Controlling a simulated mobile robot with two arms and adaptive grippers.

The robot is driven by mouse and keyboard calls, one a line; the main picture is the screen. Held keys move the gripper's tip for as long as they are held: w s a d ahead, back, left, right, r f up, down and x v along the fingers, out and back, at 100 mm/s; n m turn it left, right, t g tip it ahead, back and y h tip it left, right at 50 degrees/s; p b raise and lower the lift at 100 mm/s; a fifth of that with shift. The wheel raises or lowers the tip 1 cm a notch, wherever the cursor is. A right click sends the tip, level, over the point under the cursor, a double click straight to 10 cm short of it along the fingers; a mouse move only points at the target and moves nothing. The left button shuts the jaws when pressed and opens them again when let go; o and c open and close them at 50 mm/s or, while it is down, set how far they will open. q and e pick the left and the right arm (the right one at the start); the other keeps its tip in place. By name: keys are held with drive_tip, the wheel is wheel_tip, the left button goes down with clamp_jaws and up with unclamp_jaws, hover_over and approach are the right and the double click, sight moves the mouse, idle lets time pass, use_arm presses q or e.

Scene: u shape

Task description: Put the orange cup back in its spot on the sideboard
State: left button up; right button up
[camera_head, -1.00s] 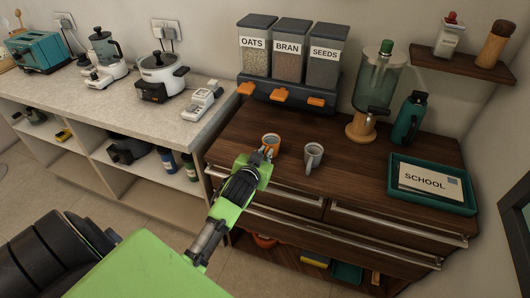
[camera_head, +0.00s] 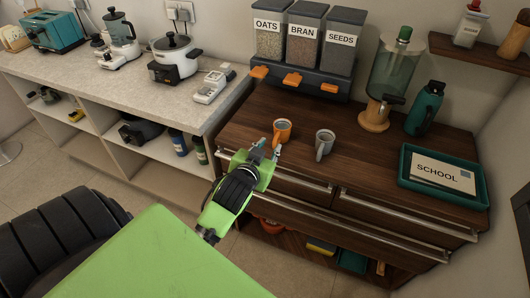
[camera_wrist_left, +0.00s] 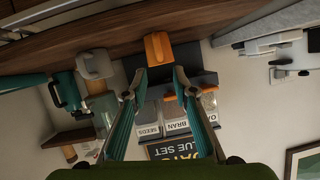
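The orange cup (camera_head: 282,132) stands upright on the dark wood top of the sideboard (camera_head: 355,165), near its front left, below the dispensers. My left gripper (camera_head: 268,148) is just in front of the cup, near the sideboard's front edge. In the left wrist view, which is upside down, the cup (camera_wrist_left: 158,48) shows beyond the two spread fingertips (camera_wrist_left: 157,76). The fingers are open with nothing between them, and the cup appears free of them. My right gripper is in neither view.
A grey mug (camera_head: 324,144) stands just right of the orange cup. Behind are oats, bran and seeds dispensers (camera_head: 302,45). A drink dispenser (camera_head: 393,70), teal bottle (camera_head: 424,108) and teal tray (camera_head: 479,196) are at right. The sideboard's middle is clear.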

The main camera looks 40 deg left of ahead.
use_arm(q)
drive_tip(key=s+d+f+m+g+h, duration=0.1)
drive_tip(key=s+d+f+g, duration=0.2)
drive_tip(key=f, duration=0.9)
drive_tip(key=s+d+f+m+g+h, duration=0.1)
drive_tip(key=s+d+f, duration=0.3)
drive_tip(key=f, duration=0.8)
drive_tip(key=s+d+f+m+g+h, duration=0.1)
drive_tip(key=s+d+f+g, duration=0.1)
drive_tip(key=s+f, duration=0.65)
drive_tip(key=s+d+f+g, duration=0.1)
drive_tip(key=s+f+g, duration=0.2)
drive_tip(key=s+f, duration=0.8)
drive_tip(key=s+d+f+m+g+h, duration=0.1)
drive_tip(key=s+f+g, duration=0.2)
drive_tip(key=s+f, duration=0.8)
drive_tip(key=s, duration=0.6)
drive_tip(key=shift+s+d, duration=0.2)
drive_tip(key=shift+s, duration=0.05)
